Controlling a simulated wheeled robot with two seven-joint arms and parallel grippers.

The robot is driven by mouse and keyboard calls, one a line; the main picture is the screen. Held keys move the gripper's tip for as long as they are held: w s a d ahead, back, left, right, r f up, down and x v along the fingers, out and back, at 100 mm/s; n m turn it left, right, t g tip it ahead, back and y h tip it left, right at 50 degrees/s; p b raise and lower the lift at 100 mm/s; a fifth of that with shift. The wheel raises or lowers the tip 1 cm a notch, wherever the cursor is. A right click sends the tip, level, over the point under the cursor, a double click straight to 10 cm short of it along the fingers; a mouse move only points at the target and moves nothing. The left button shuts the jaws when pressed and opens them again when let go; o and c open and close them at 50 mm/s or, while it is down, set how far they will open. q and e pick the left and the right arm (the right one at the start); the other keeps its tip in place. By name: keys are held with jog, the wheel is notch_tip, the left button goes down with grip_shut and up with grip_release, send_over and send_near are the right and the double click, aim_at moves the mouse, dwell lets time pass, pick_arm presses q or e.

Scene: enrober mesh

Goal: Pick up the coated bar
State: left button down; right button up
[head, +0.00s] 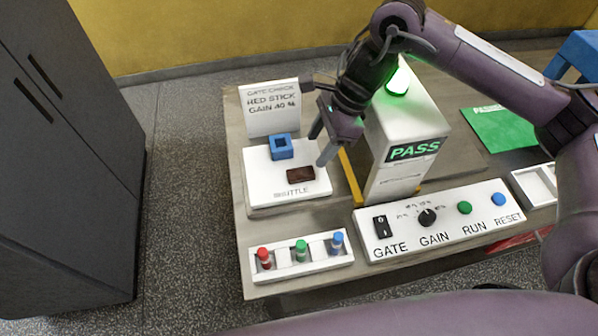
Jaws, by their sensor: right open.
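The coated bar, a small dark brown block (300,175), lies flat on the white shuttle plate (262,192), near its right edge and just above the word SHUTTLE. My right gripper (319,146) reaches in from the right, above and just behind the bar. Its fingers are apart with nothing seen between them. I cannot tell the exact height of the fingertips over the plate. My left gripper does not show.
A blue square block (281,147) sits behind the bar on the plate. The white gate housing (403,135) with a lit PASS sign stands right. A control panel (435,222) and a rack of coloured sticks (296,257) are in front. A sign (271,108) stands behind.

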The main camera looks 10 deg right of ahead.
aim_at(302, 172)
jog(key=shift+a+f, duration=0.2)
jog(key=shift+f, duration=0.15)
jog(key=p+x, duration=0.1)
jog(key=x, duration=0.1)
jog(key=p+x, duration=0.1)
jog(key=x, duration=0.1)
jog(key=p+x, duration=0.1)
jog(key=x, duration=0.1)
jog(key=shift+s+a, duration=0.25)
jog(key=shift+s, duration=0.1)
jog(key=shift+f, duration=0.3)
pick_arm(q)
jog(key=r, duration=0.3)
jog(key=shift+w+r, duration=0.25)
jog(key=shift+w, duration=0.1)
pick_arm(e)
jog(key=shift+c, duration=0.3)
jog(key=c, duration=0.8)
jog(key=shift+r, duration=0.1)
